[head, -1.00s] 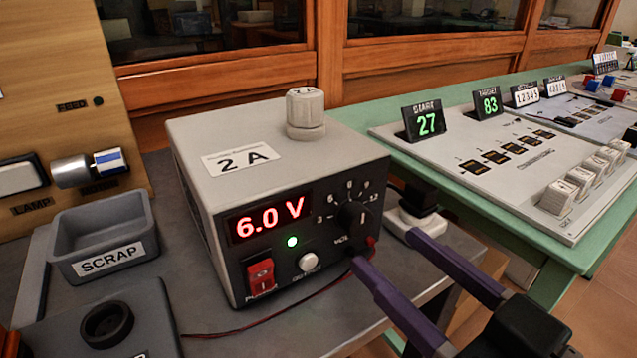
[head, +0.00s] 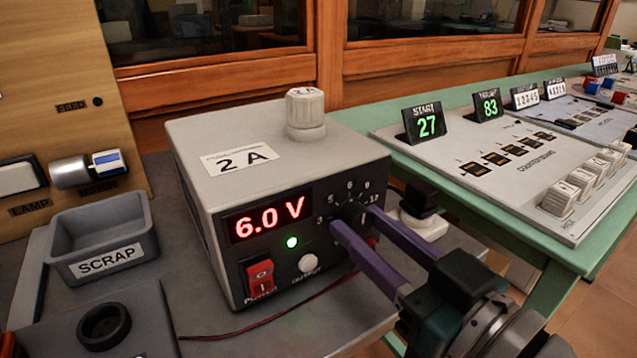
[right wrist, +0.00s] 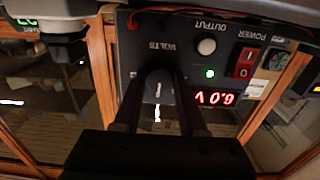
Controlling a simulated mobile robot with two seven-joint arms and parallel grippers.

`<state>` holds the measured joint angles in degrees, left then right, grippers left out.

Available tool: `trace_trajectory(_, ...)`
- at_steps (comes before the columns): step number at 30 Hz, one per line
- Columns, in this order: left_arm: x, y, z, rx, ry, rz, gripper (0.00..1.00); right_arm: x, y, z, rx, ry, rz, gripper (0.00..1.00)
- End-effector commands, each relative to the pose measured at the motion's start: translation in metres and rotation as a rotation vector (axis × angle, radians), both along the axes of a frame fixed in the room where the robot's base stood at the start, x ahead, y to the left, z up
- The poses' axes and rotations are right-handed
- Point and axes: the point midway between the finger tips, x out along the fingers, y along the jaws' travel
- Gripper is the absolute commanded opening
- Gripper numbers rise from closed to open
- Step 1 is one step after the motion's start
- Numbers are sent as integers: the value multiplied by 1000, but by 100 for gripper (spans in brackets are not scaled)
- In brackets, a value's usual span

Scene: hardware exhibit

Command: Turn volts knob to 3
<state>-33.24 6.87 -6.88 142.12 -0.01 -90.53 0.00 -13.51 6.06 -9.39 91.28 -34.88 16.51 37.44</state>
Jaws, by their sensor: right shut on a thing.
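The power supply (head: 285,165) is a grey box with a black front panel. Its red display (head: 268,219) reads 6.0 V. The black volts knob (head: 352,211) sits at the panel's right, ringed by numbers including 3, 6 and 12. My right gripper (head: 346,214) has its purple fingers on either side of the knob and is shut on it. In the right wrist view, upside down, the knob (right wrist: 158,84) lies between the dark fingers, which partly hide it. My left gripper is not in view.
A red power switch (head: 260,275), a white output button (head: 308,262) and a lit green lamp (head: 292,242) are left of the fingers. A scrap tray (head: 100,235) stands at left. A green table (head: 440,180) with a counter board is at right.

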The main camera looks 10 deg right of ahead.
Motion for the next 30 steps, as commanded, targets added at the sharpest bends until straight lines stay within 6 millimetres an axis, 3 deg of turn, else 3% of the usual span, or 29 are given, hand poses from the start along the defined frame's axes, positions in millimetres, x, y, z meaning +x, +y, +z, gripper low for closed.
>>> trace_trajectory(1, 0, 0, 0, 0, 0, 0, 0, 0, 0, 0, 0, 0, 0, 27)
trace_trajectory(9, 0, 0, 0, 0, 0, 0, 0, 0, 0, 0, 0, 0, 0, 0)
trace_trajectory(20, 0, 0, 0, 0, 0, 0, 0, 0, 0, 0, -22, -8, 0, 0)
trace_trajectory(30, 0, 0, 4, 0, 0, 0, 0, 0, -1, 0, -203, -73, 0, 0)
